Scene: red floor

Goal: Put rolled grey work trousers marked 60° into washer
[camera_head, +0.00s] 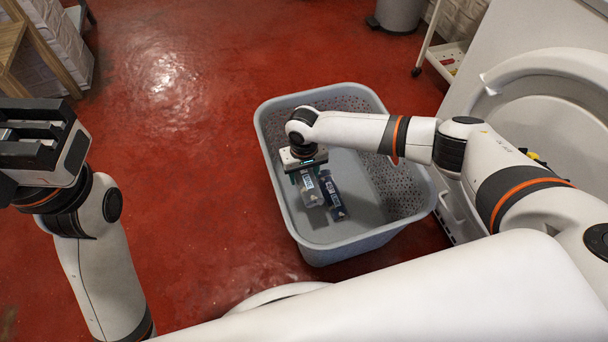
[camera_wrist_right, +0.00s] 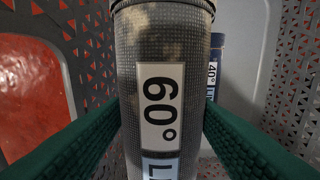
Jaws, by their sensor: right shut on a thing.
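The rolled grey work trousers (camera_wrist_right: 160,60) stand out in the right wrist view, with stains and a white "60°" label facing me. My right gripper (camera_wrist_right: 162,130) is shut on them, one green finger on each side. In the head view my right gripper (camera_head: 308,170) points down inside the grey laundry basket, with the trousers (camera_head: 309,192) at its fingers. Whether they touch the basket floor, I cannot tell. The white washer (camera_head: 548,95) is at the right, partly cut off and partly behind my arm. My left gripper (camera_head: 38,140) is at the left edge, away from the basket.
A dark blue roll marked "40°" (camera_wrist_right: 214,72) is in the basket beside the trousers; it also shows in the head view (camera_head: 333,196). The perforated basket (camera_head: 262,125) has high walls around my right gripper. Red floor lies open to its left. A white trolley (camera_head: 440,60) stands behind.

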